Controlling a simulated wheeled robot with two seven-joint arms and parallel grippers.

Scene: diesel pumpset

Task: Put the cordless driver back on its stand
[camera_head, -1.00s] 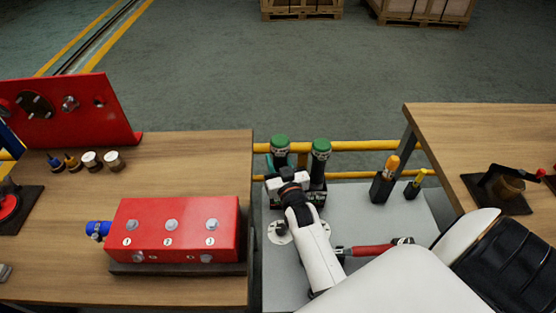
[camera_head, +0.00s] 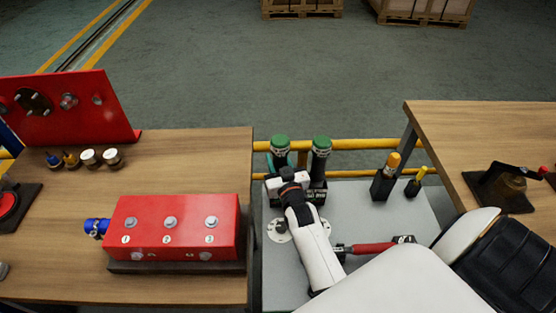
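Two upright green-and-black tools that look like cordless drivers, the left one (camera_head: 279,147) and the right one (camera_head: 320,150), stand side by side at the back edge of the grey table. Their lower parts are in or against a dark stand (camera_head: 318,193), largely covered by my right arm. My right gripper (camera_head: 287,180) is at the front of these tools, close to the left one. Its fingertips are hidden by my own wrist, so I cannot tell whether it holds or touches a tool. My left gripper is not in view.
The grey table (camera_head: 350,215) also carries a red-handled tool (camera_head: 372,248), an orange-handled tool in a black holder (camera_head: 385,178) and a smaller yellow-handled one (camera_head: 416,182). A red block (camera_head: 175,228) with bolts sits on the left wooden bench. A yellow rail (camera_head: 360,145) runs behind.

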